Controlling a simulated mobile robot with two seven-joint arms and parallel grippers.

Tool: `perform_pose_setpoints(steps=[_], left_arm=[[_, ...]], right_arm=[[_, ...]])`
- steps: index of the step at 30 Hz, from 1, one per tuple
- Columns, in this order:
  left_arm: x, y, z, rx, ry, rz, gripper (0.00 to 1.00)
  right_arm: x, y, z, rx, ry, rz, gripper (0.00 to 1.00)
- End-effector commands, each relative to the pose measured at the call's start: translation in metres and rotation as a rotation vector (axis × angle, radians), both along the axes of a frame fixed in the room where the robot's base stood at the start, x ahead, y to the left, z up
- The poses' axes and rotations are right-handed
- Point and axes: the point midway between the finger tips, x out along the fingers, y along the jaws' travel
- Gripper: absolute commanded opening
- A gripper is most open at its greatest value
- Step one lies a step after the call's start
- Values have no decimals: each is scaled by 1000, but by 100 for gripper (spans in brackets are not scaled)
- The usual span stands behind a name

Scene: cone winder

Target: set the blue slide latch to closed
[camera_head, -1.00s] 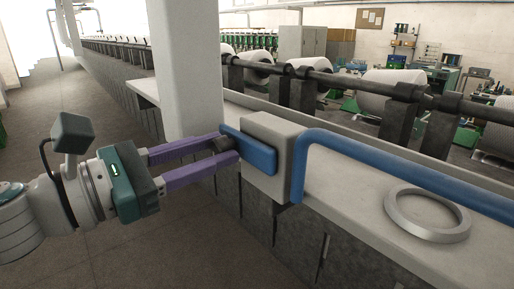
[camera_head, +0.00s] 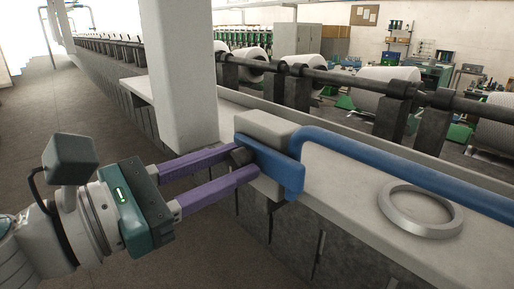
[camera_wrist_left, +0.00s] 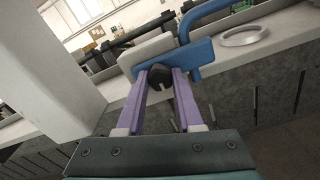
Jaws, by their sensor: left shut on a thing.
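The blue slide latch (camera_head: 288,172) is a flat blue bar on the front of a pale grey block (camera_head: 265,124), in the middle of the head view. A dark round knob (camera_head: 239,155) sticks out of the bar. My left gripper (camera_head: 246,160) reaches in from the left, its two long purple fingers shut on the knob. The left wrist view also shows the blue bar (camera_wrist_left: 202,52) and the knob (camera_wrist_left: 160,77) between the fingertips. My right gripper is in neither view.
A bent blue tube (camera_head: 400,165) runs right from beside the block along the pale ledge (camera_head: 335,195). A metal ring (camera_head: 421,229) lies on the ledge. A pale post (camera_head: 180,80) stands left of the block. White cones (camera_head: 300,68) sit behind. The floor at left is clear.

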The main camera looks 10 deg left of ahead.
Motion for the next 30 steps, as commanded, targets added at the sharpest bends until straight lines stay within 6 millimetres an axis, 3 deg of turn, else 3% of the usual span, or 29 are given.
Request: perform_pose_setpoints(steps=[6, 7, 15, 24, 30], left_arm=[[-3, -5, 1, -4, -1, -16, 0], [-3, -5, 1, -4, -1, -16, 36], [-2, -4, 1, -3, -1, -14, 66], [-4, -1, -1, -2, 0, -10, 66], [-26, 15, -5, 1, 1, -12, 66]], right_arm=[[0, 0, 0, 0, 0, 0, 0], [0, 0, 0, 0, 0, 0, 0], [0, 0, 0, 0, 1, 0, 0], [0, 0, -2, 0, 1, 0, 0], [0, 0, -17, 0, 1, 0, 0]])
